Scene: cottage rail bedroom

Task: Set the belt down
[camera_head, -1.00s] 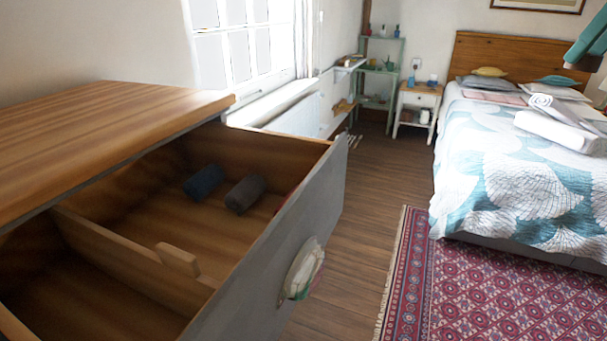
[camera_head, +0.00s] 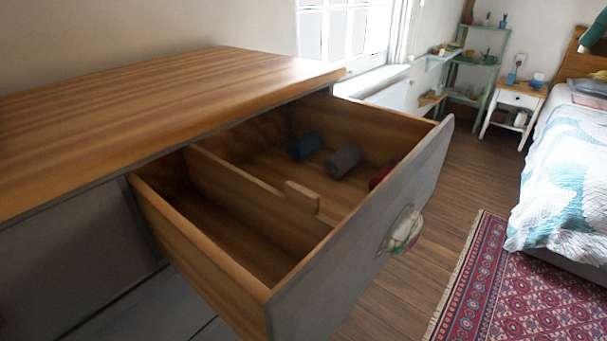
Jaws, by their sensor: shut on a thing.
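No belt that I can make out shows in the head view. My gripper is not in view, so what it holds is hidden. An open drawer (camera_head: 345,281) juts out from a wooden-topped dresser (camera_head: 170,100). A wooden divider (camera_head: 240,195) splits it into two compartments. The near left compartment (camera_head: 205,222) looks empty. The far right compartment holds a dark blue roll (camera_head: 305,146), a grey roll (camera_head: 343,161) and a red roll (camera_head: 382,175), partly hidden by the drawer front.
The dresser top is bare. A bed (camera_head: 565,170), a white nightstand (camera_head: 516,100) and a green shelf (camera_head: 478,75) stand at the right and back. A red patterned rug (camera_head: 500,285) lies on the floor. Bare floor shows between drawer and rug.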

